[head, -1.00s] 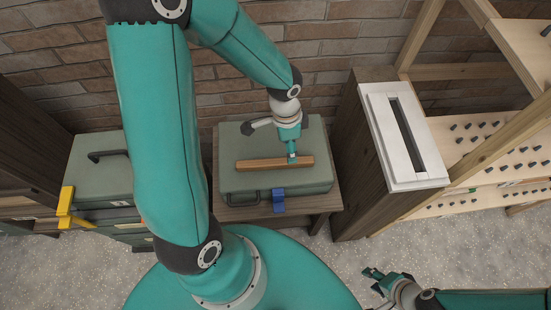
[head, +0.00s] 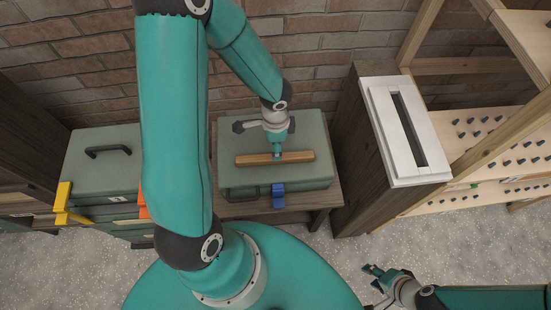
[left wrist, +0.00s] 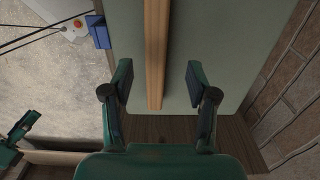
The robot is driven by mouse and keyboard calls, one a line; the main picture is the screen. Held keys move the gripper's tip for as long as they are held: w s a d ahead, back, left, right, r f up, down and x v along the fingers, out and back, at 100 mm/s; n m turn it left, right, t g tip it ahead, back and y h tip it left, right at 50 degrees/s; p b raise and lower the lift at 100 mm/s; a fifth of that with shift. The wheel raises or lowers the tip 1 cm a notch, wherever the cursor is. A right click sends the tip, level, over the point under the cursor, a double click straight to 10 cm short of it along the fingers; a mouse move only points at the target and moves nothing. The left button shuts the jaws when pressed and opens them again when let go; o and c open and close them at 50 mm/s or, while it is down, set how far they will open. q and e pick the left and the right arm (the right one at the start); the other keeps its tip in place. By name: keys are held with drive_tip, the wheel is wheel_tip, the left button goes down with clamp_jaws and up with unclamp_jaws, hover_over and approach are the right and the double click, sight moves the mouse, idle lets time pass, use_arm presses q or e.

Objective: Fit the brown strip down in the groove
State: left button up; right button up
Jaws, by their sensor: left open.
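The brown strip (head: 250,160) lies flat across the top of a grey-green case (head: 310,178). My left gripper (head: 277,153) is above the strip near its middle, pointing down. In the left wrist view the gripper (left wrist: 158,75) is open, with the strip (left wrist: 156,40) running between its two fingers and touching neither. The groove (head: 408,130) is a long dark slot in a white block (head: 432,168) on top of a dark wooden cabinet (head: 352,150), to the right of the case. My right gripper (head: 374,279) is open and empty over the floor at the lower right.
The case rests on a low wooden table (head: 318,202) against a brick wall (head: 320,45). A pegged wooden rack (head: 480,150) stands right of the cabinet. More green cases (head: 100,170) stand at the left. Open floor lies in front.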

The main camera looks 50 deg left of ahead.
use_arm(q)
drive_tip(key=f, duration=0.1)
drive_tip(key=f+b, duration=0.1)
drive_tip(key=f, duration=0.2)
drive_tip(key=shift+s+d+f, duration=0.1)
drive_tip(key=shift+s+f, duration=0.05)
drive_tip(key=shift+s, duration=0.15)
drive_tip(key=shift+w+f+b, duration=0.1)
drive_tip(key=shift+f+b, duration=0.2)
drive_tip(key=shift+f, duration=0.15)
clamp_jaws()
